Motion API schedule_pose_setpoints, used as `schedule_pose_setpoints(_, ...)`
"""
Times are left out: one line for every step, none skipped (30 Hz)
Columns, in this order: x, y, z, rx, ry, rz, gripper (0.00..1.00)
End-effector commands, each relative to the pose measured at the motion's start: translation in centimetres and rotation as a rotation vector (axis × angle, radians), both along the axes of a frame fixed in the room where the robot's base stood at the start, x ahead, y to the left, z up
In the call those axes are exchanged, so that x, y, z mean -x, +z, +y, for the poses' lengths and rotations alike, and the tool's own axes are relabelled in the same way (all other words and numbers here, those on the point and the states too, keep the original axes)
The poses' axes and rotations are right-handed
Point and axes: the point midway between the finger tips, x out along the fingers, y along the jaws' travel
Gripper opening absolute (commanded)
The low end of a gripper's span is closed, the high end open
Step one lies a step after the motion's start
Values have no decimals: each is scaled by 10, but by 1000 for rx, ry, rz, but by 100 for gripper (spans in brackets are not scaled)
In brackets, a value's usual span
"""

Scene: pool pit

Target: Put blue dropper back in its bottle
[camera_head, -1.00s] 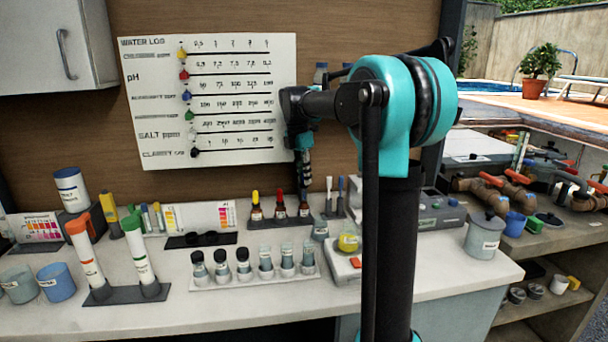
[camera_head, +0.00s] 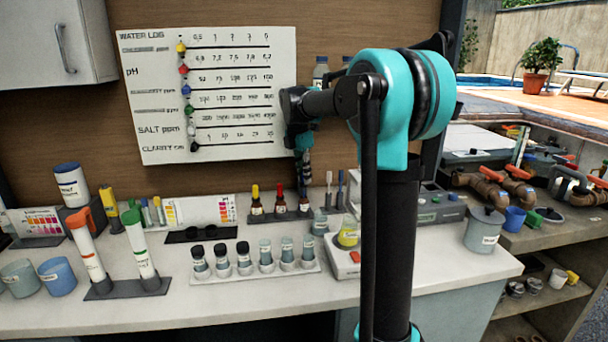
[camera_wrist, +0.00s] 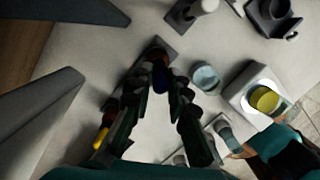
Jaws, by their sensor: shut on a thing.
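A dark rack (camera_head: 283,216) on the counter holds small brown dropper bottles, one with a yellow top (camera_head: 255,193) and one with a red top (camera_head: 279,192). The third bottle (camera_head: 303,209), at the right end, stands under my gripper (camera_head: 305,178). In the wrist view my gripper (camera_wrist: 164,84) points down, its fingers closing around the dark blue dropper (camera_wrist: 160,79). The fingers hide most of the dropper. I cannot tell whether its tip is inside the bottle neck. The yellow top (camera_wrist: 101,138) shows left of the fingers.
A white rack of several vials (camera_head: 255,271) stands in front. A small device with a yellow cup (camera_head: 348,233) is at the right, and upright probes (camera_head: 334,190) stand close beside the bottle rack. The water log board (camera_head: 208,95) is behind. Clear counter lies at the front.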

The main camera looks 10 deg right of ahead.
Motion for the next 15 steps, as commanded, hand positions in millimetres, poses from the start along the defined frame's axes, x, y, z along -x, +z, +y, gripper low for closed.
schedule_pose_setpoints(0, -2, 0, 0, 0, 0, 10)
schedule_pose_setpoints(0, -3, 0, 0, 0, 0, 10)
schedule_pose_setpoints(0, -5, 0, 0, 0, 0, 10)
schedule_pose_setpoints(0, -7, 0, 0, 0, 0, 10)
schedule_pose_setpoints(0, -8, 0, 0, 0, 0, 10)
schedule_pose_setpoints(0, -10, 0, 0, 0, 0, 10)
schedule_pose_setpoints(0, -11, 0, 0, 0, 0, 10)
schedule_pose_setpoints(0, -12, 0, 0, 0, 0, 10)
schedule_pose_setpoints(0, -14, 0, 0, 0, 0, 10)
schedule_pose_setpoints(0, -15, 0, 0, 0, 0, 10)
schedule_pose_setpoints(0, -17, 0, 0, 0, 0, 10)
schedule_pose_setpoints(0, -19, 0, 0, 0, 0, 10)
schedule_pose_setpoints(0, -20, 0, 0, 0, 0, 10)
schedule_pose_setpoints(0, -21, 0, 0, 0, 0, 10)
schedule_pose_setpoints(0, -23, 0, 0, 0, 0, 10)
